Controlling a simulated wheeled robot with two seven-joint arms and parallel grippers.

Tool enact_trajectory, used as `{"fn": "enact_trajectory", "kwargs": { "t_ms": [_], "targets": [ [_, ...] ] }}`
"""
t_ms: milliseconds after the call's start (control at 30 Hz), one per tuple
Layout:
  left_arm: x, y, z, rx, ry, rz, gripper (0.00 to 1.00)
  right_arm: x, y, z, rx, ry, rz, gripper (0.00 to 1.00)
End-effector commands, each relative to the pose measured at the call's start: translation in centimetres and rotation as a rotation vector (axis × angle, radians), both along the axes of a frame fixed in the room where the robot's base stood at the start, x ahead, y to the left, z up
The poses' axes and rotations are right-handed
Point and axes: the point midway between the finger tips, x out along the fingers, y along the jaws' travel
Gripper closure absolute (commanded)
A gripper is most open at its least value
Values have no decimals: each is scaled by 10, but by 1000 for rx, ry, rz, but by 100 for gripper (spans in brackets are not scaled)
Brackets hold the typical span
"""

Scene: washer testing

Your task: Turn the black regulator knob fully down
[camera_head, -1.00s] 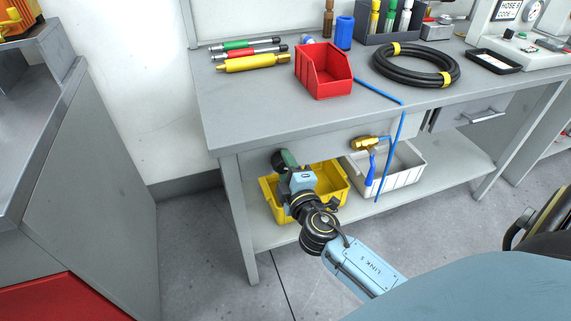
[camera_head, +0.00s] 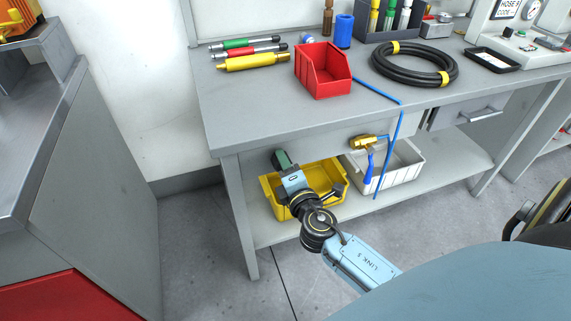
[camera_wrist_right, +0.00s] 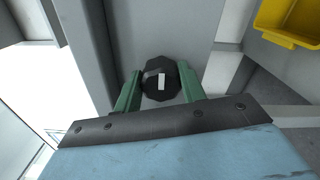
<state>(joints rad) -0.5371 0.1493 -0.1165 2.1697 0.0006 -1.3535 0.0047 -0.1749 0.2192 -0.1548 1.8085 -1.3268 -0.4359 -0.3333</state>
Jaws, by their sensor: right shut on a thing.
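The black regulator knob (camera_wrist_right: 152,71) shows in the right wrist view, with a white mark on its face that stands nearly upright in that picture. My right gripper (camera_wrist_right: 158,88) has its two green fingers on either side of the knob and is shut on it. In the head view my right gripper (camera_head: 281,160) is at the front of the bench, just under the tabletop's edge. There the gripper mostly hides the knob. My left gripper is not in view.
A yellow bin (camera_head: 269,197) and a white bin (camera_head: 408,173) stand on the lower shelf below my gripper. A brass valve (camera_head: 365,142) with a blue handle and a blue hose (camera_head: 389,155) are to the right. A red bin (camera_head: 322,83) stands on the bench.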

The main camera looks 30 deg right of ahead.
Motion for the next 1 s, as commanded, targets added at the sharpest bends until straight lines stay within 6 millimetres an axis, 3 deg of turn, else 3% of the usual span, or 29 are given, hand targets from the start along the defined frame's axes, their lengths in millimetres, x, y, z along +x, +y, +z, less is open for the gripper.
{"fn": "enact_trajectory", "kwargs": {
  "t_ms": [267,300,467,767,1000],
  "targets": [
    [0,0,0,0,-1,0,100,0,1,0,-3,-1,2,82],
    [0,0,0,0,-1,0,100,0,1,0,-3,0,3,57],
    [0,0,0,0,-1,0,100,0,1,0,-2,0,2,38],
    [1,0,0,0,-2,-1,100,-1,1,0,-1,0,1,38],
    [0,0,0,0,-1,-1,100,-31,8,-1,2,3,0,38]
  ]
}}
